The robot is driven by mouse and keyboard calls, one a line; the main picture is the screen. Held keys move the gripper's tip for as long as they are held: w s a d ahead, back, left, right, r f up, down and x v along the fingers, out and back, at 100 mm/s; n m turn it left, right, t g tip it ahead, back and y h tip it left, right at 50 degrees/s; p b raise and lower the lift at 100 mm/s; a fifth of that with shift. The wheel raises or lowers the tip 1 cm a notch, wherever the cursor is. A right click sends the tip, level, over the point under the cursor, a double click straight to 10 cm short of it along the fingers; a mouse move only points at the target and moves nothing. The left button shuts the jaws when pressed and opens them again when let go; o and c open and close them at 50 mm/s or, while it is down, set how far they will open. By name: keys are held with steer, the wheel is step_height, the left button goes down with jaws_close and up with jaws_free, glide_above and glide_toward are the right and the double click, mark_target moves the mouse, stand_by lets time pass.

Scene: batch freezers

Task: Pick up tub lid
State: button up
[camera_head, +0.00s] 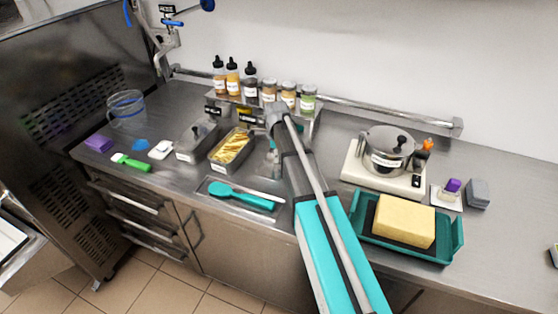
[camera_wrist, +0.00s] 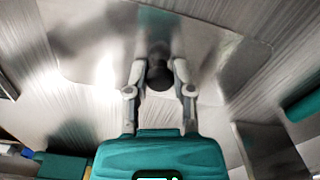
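In the wrist view, a black knob (camera_wrist: 159,72) stands on a broad, flat, shiny metal plate with rounded corners, which looks like the tub lid (camera_wrist: 90,55). My gripper (camera_wrist: 159,70) has one grey finger on each side of the knob, very close to it. Whether the fingers press on it is unclear. A metal tub (camera_head: 190,157) with a dark-knobbed lid and an open tub (camera_head: 217,168) holding yellow contents stand left of my arm.
A teal scoop (camera_head: 240,196) lies near the counter's front edge. Bottles and jars (camera_head: 250,84) line the back. To the right are a pot (camera_head: 388,147) on a scale and a teal tray (camera_head: 450,240) holding a yellow block. The far right counter is mostly clear.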

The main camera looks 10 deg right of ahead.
jaws_close()
steer(key=shift+r, duration=0.2)
step_height(320, 180, up, 2)
steer(key=shift+r+p, duration=0.1)
steer(key=shift+p, duration=1.15)
steer(key=s+a+r+p, duration=0.1)
steer(key=s+r+p, duration=0.9)
steer(key=s, duration=0.4)
steer(key=shift+a+r+p, duration=0.15)
steer(key=shift+r+p, duration=0.05)
steer(key=shift+p, duration=0.1)
